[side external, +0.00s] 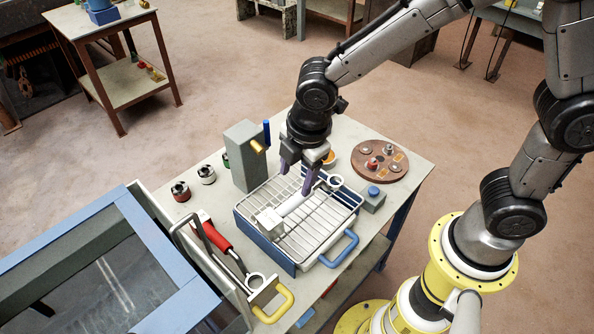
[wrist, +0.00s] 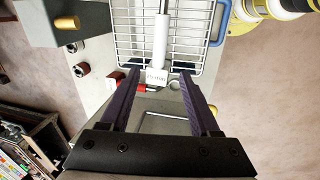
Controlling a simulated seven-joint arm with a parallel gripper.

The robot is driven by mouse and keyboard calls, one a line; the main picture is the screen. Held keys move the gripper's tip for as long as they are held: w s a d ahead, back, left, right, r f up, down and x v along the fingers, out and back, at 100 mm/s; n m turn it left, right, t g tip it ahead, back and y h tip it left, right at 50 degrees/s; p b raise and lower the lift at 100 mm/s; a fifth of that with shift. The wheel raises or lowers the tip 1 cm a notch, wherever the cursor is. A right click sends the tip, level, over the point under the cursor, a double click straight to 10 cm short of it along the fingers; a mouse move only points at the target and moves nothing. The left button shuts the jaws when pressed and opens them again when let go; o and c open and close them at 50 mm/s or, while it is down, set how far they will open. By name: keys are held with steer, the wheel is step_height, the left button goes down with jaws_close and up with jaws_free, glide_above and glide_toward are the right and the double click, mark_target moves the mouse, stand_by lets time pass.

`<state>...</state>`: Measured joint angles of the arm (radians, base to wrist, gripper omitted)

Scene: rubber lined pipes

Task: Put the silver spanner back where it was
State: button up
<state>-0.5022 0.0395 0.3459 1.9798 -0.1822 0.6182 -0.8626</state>
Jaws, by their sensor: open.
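The silver spanner (side external: 296,203), a pale bar with a ring at one end and a block-like labelled end, lies across a wire rack in a tray (side external: 341,247). In the wrist view the spanner (wrist: 161,38) runs up from its labelled end, which shows between the fingers. My gripper (side external: 297,182) is open, pointing down at the spanner's handle. In the wrist view my gripper (wrist: 158,74) has its fingers spread wide, one on each side of the spanner's end. I cannot tell whether they touch it. Nothing is held.
A grey box with an orange knob (side external: 244,158) stands behind the tray. A red-handled tool (side external: 216,235) lies to the left. A round brown board (side external: 380,160) and a grey box with a blue button (side external: 372,197) are to the right. A blue-framed bin (side external: 105,262) stands left.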

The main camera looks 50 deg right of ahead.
steer(key=shift+s+r, duration=0.1)
steer(key=shift+r, duration=0.35)
steer(key=s+d+r+m+t, duration=0.2)
steer(key=s+d+r+m, duration=0.5)
steer(key=d+r+m, duration=0.25)
steer(key=s+d+r+m+t, duration=0.1)
steer(key=s+d+r+m, duration=0.1)
steer(key=s+d+m, duration=0.4)
steer(key=shift+s+r+m, duration=0.3)
steer(key=shift+s+m, duration=0.55)
steer(key=shift+s, duration=0.9)
